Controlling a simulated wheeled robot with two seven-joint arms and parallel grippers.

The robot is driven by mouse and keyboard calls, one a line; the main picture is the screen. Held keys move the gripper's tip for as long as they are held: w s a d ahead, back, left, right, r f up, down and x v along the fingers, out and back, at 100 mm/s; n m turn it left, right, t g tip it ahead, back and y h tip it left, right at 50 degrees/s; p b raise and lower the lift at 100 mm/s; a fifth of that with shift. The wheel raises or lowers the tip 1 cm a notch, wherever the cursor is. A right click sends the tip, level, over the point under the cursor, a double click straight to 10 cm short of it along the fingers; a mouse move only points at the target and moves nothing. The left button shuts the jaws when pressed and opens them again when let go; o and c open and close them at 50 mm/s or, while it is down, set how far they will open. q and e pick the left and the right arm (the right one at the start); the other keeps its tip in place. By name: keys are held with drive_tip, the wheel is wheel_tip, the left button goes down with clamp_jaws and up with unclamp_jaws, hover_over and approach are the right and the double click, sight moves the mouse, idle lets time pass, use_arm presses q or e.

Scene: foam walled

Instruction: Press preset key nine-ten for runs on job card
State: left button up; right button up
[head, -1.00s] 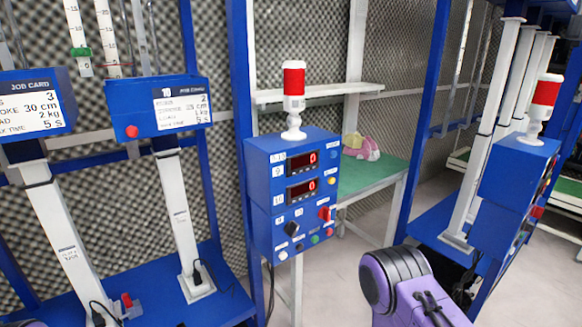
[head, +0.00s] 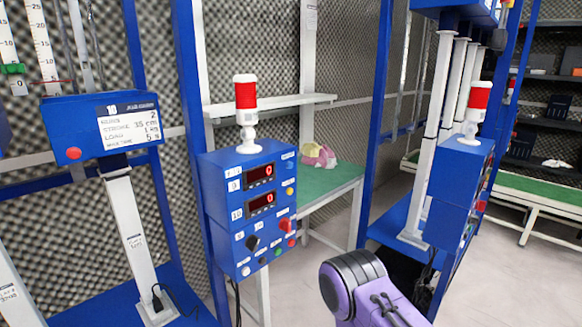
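The job card (head: 128,126) on the blue box at the left is headed 10 and reads runs 2, with stroke 35 cm, load and max time lines below. The blue control box (head: 218,200) stands in the middle, with labels 9 and 10 beside two red displays (head: 261,174), both apparently showing 0. Its lower face has a black knob (head: 252,243), a red switch (head: 285,225) and small round buttons, including a green one (head: 278,253). The small labels are too small to read surely, so I cannot tell which key is nine-ten. Neither gripper is in view.
A purple link of my arm (head: 355,285) shows at the bottom. A red-and-white lamp (head: 245,105) tops the control box. A green-topped table (head: 330,185) stands behind it. A second blue box (head: 460,175) with a lamp is at the right. Grey floor lies between.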

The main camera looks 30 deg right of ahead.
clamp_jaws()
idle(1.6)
